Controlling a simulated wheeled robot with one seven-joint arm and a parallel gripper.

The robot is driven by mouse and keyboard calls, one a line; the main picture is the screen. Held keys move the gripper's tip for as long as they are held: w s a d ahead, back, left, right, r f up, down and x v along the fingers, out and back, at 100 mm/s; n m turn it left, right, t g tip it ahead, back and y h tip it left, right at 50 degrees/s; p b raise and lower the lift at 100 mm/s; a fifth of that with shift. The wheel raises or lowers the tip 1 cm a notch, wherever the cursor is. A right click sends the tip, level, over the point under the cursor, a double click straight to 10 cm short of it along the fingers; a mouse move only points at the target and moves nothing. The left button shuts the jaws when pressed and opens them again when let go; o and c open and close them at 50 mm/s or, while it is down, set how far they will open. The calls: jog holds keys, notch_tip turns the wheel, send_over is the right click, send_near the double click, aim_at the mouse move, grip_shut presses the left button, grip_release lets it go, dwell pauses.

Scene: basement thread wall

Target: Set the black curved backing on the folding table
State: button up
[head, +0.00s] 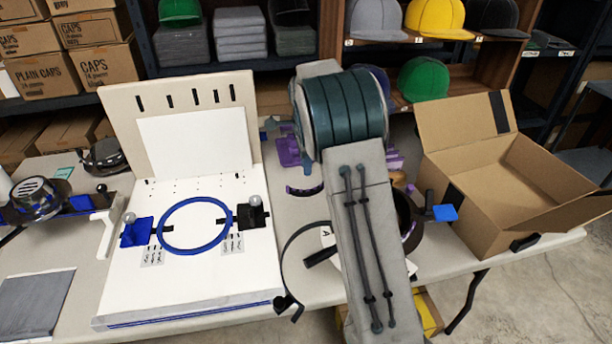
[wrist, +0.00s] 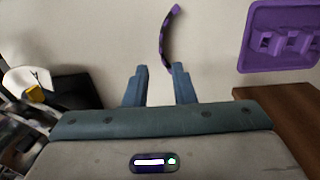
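A dark curved strip (head: 305,190), black with purple along it, lies on the pale folding table (head: 300,210) just left of my arm in the head view. It appears to be the black curved backing. In the wrist view the curved strip (wrist: 166,38) is ahead of my gripper (wrist: 160,72), with its near end close to the gap between the fingertips. The two fingers are apart with nothing visibly clamped between them. In the head view my arm hides the gripper.
A purple holder (wrist: 280,38) is right of the strip. A white board with a blue hoop (head: 195,226) stands at left, a black curved band (head: 287,255) in front. An open cardboard box (head: 510,185) fills the table's right end. Shelves with caps stand behind.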

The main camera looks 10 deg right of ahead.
jog(key=s+r+n, duration=0.3)
jog(key=s+n, duration=0.1)
jog(key=s, duration=0.4)
jog(key=s+r+n+t, duration=0.1)
jog(key=s+r+n, duration=0.2)
jog(key=s, duration=0.5)
jog(key=s+r+n, duration=0.3)
jog(key=s+n, duration=0.3)
jog(key=s, duration=0.2)
jog(key=shift+s+d+y, duration=0.1)
jog(key=shift+s+y, duration=0.2)
jog(key=s+f+n+t, duration=0.1)
jog(key=s+f+n, duration=0.1)
jog(key=s+n, duration=0.3)
jog(key=s, duration=0.4)
jog(key=shift+f, duration=0.3)
